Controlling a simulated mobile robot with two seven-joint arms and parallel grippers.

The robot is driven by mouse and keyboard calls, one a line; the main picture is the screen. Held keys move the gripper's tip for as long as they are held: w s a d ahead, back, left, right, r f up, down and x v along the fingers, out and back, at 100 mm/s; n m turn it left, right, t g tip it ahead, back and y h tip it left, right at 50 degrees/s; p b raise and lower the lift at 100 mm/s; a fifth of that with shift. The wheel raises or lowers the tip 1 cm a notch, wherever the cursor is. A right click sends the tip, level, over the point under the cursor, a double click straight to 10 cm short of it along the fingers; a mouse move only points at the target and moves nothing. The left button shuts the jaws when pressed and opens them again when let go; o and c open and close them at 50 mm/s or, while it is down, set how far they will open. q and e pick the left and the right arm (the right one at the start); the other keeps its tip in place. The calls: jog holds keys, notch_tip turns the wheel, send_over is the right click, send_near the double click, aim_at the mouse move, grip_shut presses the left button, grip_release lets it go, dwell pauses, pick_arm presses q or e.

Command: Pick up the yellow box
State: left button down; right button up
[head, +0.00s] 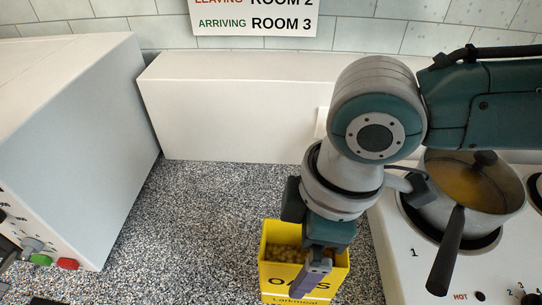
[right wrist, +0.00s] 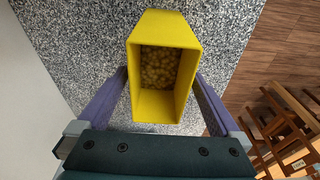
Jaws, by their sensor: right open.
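The yellow box (head: 272,277) stands upright on the speckled counter, open at the top, with round pale pieces inside and dark lettering reading "OATS" on its front. It also shows from above in the right wrist view (right wrist: 162,104). My right gripper (head: 312,283) is over the box, and its near finger covers part of the box's front. My left gripper is not in view.
A white appliance with knobs (head: 75,130) stands at the left. A white stove (head: 400,270) with a lidded pot (head: 470,190) is at the right. A long white block (head: 235,105) lines the back wall. The speckled counter (head: 195,230) left of the box is clear.

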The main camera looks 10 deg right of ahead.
aim_at(281, 256)
jog(key=shift+a+f, duration=0.15)
jog(key=shift+f, duration=0.85)
jog(key=shift+w+f, duration=0.1)
jog(key=shift+f, duration=0.15)
grip_shut()
dwell(0.6)
